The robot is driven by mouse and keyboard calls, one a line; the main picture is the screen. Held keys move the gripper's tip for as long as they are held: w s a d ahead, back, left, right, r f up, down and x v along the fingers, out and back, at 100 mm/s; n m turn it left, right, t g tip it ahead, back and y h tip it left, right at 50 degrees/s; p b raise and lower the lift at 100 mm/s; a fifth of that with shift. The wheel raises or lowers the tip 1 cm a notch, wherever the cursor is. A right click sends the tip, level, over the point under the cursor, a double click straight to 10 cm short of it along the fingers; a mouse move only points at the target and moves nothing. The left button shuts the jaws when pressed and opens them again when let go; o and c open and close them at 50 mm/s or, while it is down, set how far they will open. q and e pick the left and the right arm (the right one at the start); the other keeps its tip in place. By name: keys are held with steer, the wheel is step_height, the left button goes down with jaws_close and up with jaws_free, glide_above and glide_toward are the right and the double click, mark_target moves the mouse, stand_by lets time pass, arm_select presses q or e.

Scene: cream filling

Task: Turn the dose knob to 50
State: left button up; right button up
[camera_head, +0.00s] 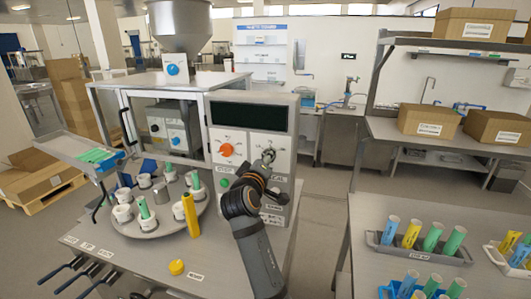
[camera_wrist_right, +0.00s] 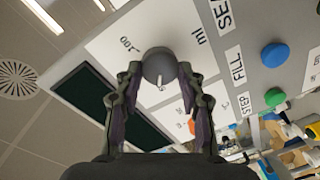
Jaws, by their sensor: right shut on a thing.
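The dose knob (camera_wrist_right: 158,65) is a round grey knob on the white panel in the right wrist view. A short pale mark shows on it, pointing toward the bottom of that view. The panel print beside it shows "100" and "ml"; I cannot read the exact setting. My right gripper (camera_wrist_right: 160,76) has its two fingers on either side of the knob and is shut on it. In the head view my right gripper (camera_head: 267,157) is at the right half of the machine's front panel, and it largely hides the knob. My left gripper is not in view.
An orange knob (camera_head: 227,149) and a green button (camera_head: 224,183) sit left of my right arm, below a dark display (camera_head: 248,115). A turntable (camera_head: 165,222) with white cups and tubes stands at left, beside a yellow tube (camera_head: 190,215). Tube racks stand on the right table.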

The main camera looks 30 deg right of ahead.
steer(key=shift+n+p, duration=0.45)
steer(key=shift+n, duration=0.15)
steer(key=o, duration=1.2)
steer(key=shift+d, duration=0.1)
step_height(320, 180, up, 9)
steer(key=shift+s+f, duration=0.1)
steer(key=shift+r, duration=0.55)
